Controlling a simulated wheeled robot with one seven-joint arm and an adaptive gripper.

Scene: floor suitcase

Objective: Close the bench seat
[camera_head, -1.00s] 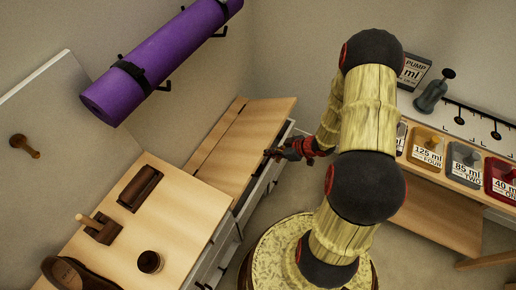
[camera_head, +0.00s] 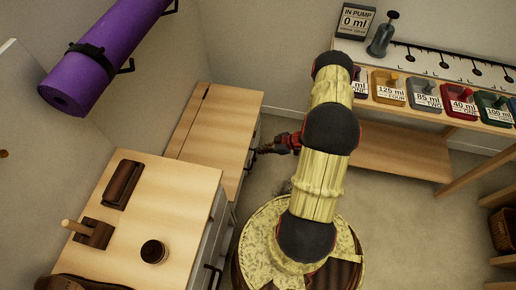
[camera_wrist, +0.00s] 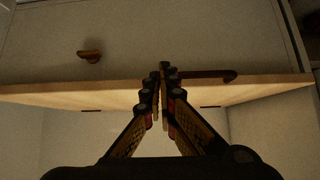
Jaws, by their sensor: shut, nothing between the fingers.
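The bench seat has a pale wooden lid (camera_head: 222,125) against the back wall, with a seam along its wall side. In the head view the lid looks flat or nearly flat, and I see no dark gap under its front edge. I cannot tell whether it is fully shut. My gripper (camera_head: 257,150) is at the lid's front edge, over or just beside it. In the wrist view my gripper (camera_wrist: 163,75) has its fingertips together and empty. The lid's wooden edge (camera_wrist: 60,94) runs across behind the fingers; I cannot tell whether they touch it.
A wooden cabinet top (camera_head: 175,200) adjoins the bench at the front left, holding a brush-like block, a wooden-handled tool and a round jar (camera_head: 154,252). A purple rolled mat (camera_head: 100,60) hangs on the wall. A shelf with coloured containers (camera_head: 425,95) stands right. Floor between is clear.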

